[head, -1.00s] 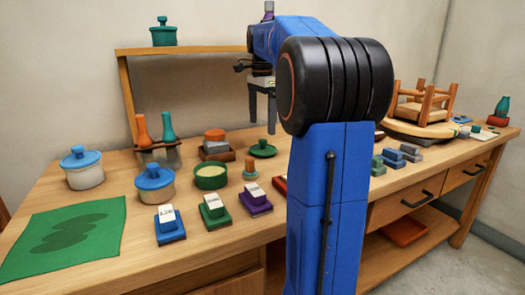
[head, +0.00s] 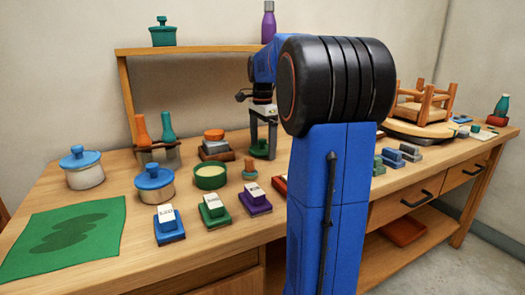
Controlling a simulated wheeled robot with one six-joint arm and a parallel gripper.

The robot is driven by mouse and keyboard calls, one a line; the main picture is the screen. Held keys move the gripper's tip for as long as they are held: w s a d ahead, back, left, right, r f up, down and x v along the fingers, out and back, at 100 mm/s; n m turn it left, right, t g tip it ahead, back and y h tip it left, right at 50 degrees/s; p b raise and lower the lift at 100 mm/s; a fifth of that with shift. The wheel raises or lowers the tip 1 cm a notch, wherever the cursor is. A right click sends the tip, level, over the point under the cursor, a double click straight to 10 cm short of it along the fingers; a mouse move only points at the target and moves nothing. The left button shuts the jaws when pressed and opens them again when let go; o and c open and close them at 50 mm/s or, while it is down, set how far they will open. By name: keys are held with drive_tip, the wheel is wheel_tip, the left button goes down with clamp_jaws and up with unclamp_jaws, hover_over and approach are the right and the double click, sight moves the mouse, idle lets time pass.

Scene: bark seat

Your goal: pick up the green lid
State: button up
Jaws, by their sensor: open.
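The green lid (head: 259,151) lies on the wooden table, right of an orange-topped grey block stack. It is a round dark green disc, now partly hidden by my gripper (head: 262,151). My gripper points down over the lid, with its two grey fingers apart on either side of the lid's middle. The fingertips look level with the lid; I cannot tell if they touch it. Nothing is seen lifted.
A green bowl (head: 210,176) and a small orange-pegged piece (head: 249,168) stand in front of the lid. The orange-topped stack (head: 214,146) is close on the left. A shelf (head: 190,50) with a green pot (head: 163,32) and a purple bottle (head: 268,22) rises behind.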

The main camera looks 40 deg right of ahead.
drive_tip(key=c, duration=1.1)
drive_tip(key=shift+r, duration=0.1)
